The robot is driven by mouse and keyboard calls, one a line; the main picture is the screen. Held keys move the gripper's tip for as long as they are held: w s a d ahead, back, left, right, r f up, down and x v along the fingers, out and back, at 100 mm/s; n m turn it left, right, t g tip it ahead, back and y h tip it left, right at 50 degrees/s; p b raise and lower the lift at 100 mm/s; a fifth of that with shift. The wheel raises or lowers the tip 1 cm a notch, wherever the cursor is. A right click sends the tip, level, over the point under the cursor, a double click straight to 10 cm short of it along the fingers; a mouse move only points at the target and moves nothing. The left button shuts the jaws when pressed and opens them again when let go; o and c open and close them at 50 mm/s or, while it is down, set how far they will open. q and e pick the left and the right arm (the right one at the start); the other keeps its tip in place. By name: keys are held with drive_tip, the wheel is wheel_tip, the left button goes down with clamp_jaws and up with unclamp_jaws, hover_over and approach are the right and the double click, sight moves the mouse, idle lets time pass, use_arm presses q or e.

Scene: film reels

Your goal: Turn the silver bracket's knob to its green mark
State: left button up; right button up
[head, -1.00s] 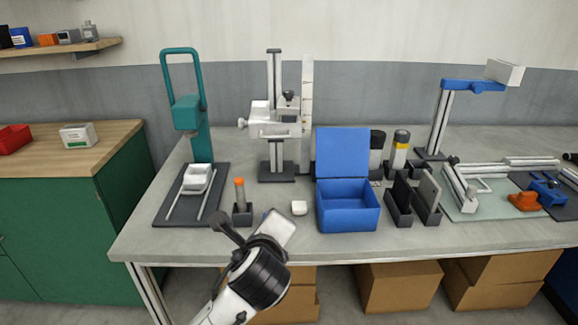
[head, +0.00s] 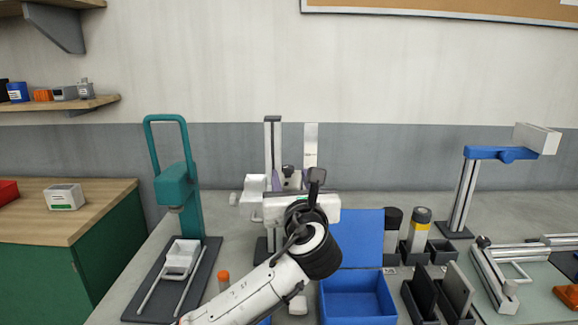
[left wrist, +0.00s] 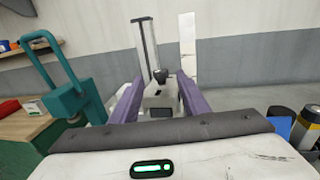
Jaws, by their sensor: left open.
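The silver bracket (head: 252,190) sits on an upright column (head: 272,145) at the back of the grey bench. It has a dark knob (head: 287,170) on top and a pale round knob (head: 234,198) at its left side. I cannot make out a green mark. My left gripper (head: 290,180) is open and empty, in front of the bracket and hiding part of it. In the left wrist view, its purple fingers (left wrist: 158,92) are spread on either side of the bracket (left wrist: 158,95) and its dark knob (left wrist: 160,76). Contact cannot be told. My right gripper is out of view.
A teal press (head: 176,188) stands left of the bracket. A tall pale ruler (head: 311,145) stands just right of it. An open blue box (head: 358,302) is in front at right, with dark holders and canisters (head: 418,225) beside it. A blue-armed stand (head: 465,190) is farther right.

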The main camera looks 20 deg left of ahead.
sight(289, 171)
use_arm(q)
drive_tip(key=x, duration=0.6)
drive_tip(key=shift+w+f, duration=0.1)
drive_tip(key=shift+w, duration=0.05)
clamp_jaws()
